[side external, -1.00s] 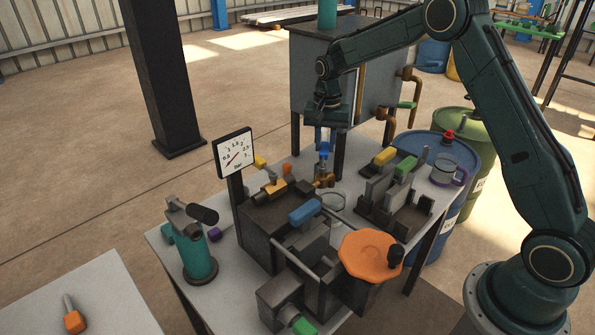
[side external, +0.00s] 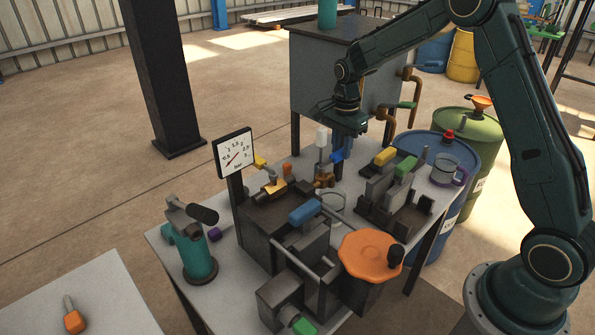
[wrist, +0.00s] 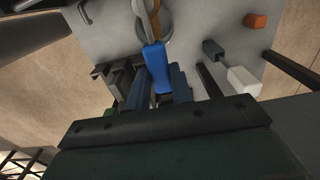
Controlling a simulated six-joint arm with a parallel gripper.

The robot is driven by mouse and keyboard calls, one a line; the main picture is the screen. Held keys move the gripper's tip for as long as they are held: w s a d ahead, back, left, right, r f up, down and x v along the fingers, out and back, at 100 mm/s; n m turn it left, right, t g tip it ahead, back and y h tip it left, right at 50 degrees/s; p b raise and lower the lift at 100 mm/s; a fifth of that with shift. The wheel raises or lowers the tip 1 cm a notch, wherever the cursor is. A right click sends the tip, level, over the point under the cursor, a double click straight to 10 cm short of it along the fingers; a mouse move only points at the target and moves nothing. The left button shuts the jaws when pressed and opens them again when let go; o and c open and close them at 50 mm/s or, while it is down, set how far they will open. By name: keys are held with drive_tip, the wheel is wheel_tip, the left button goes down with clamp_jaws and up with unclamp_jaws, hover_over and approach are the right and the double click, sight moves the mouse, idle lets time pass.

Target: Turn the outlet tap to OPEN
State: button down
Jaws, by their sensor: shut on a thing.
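The outlet tap (side external: 325,181) is brass and stands on the table behind the press, with a blue lever (side external: 338,156). The lever points up and to the right of the tap body in the side view. In the wrist view the blue lever (wrist: 157,68) lies between my two dark blue fingers. My gripper (side external: 343,151) points down and is shut on the lever; its fingers partly hide the lever's end. A glass cup (side external: 333,206) stands below and beside the tap. No OPEN marking is readable.
A white-topped upright piece (side external: 321,137) stands just left of my gripper. A large grey tank (side external: 345,75) stands behind.

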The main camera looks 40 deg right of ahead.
sight(341, 151)
drive_tip(key=shift+r, duration=0.1)
drive_tip(key=c, duration=1.2)
unclamp_jaws()
drive_tip(key=shift+r, duration=0.1)
wheel_tip(341, 151, up, 14)
drive_tip(key=shift+f, duration=0.2)
drive_tip(key=shift+s, duration=0.1)
